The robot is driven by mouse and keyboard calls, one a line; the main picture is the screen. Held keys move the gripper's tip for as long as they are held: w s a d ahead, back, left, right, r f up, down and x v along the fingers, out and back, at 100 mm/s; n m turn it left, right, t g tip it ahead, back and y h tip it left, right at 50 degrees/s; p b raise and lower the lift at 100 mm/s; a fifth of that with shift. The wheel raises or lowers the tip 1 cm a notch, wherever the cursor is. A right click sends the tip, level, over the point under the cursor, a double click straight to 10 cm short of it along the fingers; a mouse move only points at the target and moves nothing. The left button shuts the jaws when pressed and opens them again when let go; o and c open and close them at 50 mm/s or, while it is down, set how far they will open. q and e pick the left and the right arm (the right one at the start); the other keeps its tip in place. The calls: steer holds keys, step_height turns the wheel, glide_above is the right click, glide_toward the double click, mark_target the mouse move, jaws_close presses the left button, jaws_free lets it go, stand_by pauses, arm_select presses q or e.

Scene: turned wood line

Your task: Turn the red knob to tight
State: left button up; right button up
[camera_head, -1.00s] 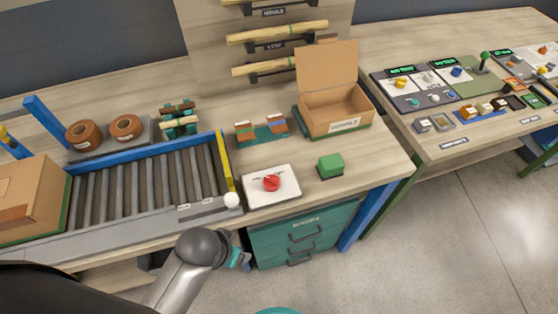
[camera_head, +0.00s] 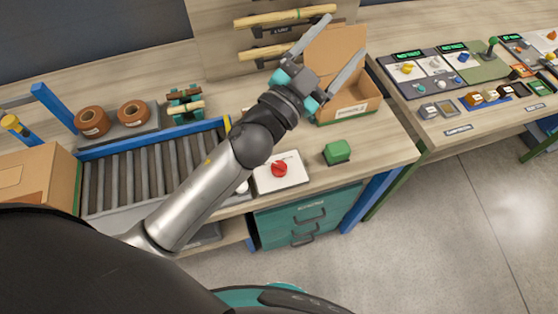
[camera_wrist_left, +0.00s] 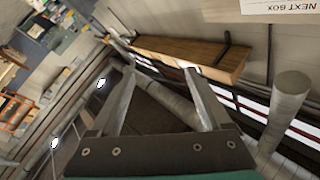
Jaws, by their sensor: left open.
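The red knob (camera_head: 279,169) sits on a white plate (camera_head: 292,181) near the front edge of the workbench. Its printed marks are too small to read. My left gripper (camera_head: 340,38) is raised above and behind the knob, in front of the open cardboard box in the head view. Its two fingers are spread wide with nothing between them. In the left wrist view the open fingers (camera_wrist_left: 160,75) point toward a wooden bar, apart from the knob, which is not in that view. My right gripper is not in view.
The open cardboard box (camera_head: 345,108) stands behind a green block (camera_head: 337,152). A roller conveyor (camera_head: 140,172) lies left, with brown rolls (camera_head: 92,121) behind it. Wooden spindles (camera_head: 285,18) hang on the rear rack. A second bench (camera_head: 470,95) with controls stands right.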

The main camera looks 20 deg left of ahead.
arm_select(q)
steer(key=s+d+r+m+g+h, duration=0.3)
steer(key=d+m+g+h, duration=0.1)
steer(key=d+m+h, duration=0.35)
steer(key=s+d+f+m+g+h, duration=0.2)
steer(key=s+d+f+m+g, duration=0.3)
steer(key=m+g, duration=0.5)
steer(key=g+y+p, duration=0.1)
steer(key=g+y, duration=0.4)
steer(key=y, duration=1.4)
glide_toward(279, 164)
steer(key=shift+h, duration=0.25)
steer(key=f, duration=0.9)
steer(key=shift+w+a+f, duration=0.1)
steer(key=shift+a+f, duration=0.15)
steer(key=shift+f, duration=0.15)
steer(key=shift+c, duration=0.2)
jaws_close()
